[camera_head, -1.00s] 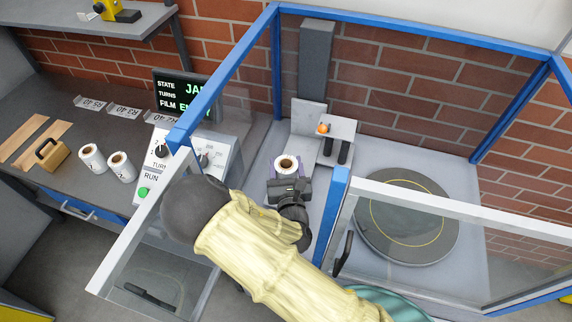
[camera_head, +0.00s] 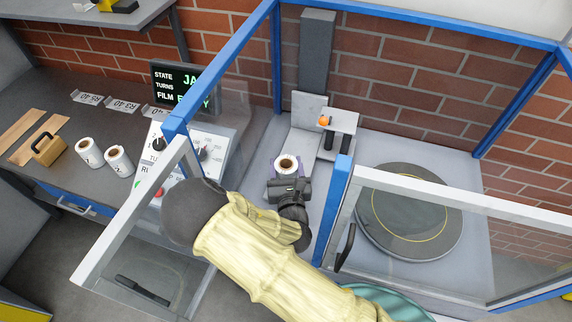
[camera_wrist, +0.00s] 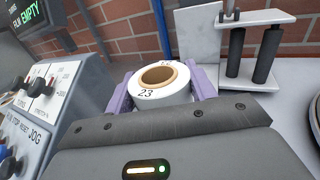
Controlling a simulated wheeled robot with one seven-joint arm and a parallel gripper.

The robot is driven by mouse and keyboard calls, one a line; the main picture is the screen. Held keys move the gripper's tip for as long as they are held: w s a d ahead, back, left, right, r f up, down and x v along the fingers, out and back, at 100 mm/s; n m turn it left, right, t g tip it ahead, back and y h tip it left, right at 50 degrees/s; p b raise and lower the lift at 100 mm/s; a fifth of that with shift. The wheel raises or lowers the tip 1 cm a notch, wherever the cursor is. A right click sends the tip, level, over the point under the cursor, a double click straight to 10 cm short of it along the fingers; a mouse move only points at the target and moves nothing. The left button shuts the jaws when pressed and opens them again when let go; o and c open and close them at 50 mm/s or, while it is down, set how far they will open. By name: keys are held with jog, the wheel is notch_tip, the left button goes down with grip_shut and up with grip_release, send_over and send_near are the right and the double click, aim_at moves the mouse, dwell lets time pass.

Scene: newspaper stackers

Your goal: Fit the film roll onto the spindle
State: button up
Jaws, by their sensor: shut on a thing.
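The film roll (camera_head: 286,163) is white with a brown cardboard core and stands upright in my gripper. My gripper (camera_wrist: 160,92) is shut on the roll, with a purple finger on either side of it. In the wrist view the roll (camera_wrist: 159,96) shows the number 23 and its open core faces up. The carriage (camera_head: 325,133) with an orange knob, a light plate and dark rollers stands just behind and right of the roll, apart from it. I cannot make out the spindle clearly; the rollers (camera_wrist: 252,55) also show in the wrist view.
Blue-framed clear panels (camera_head: 340,205) stand close around my arm. A round turntable (camera_head: 410,212) lies to the right. The control box (camera_head: 205,150) is at left, with a screen (camera_head: 178,88) reading EMPTY.

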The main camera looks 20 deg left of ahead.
jog(key=shift+f+b, duration=0.95)
jog(key=shift+f, duration=0.4)
jog(key=o, duration=1.2)
jog(key=shift+r, duration=0.1)
notch_tip(320, 180, up, 10)
dwell(0.3)
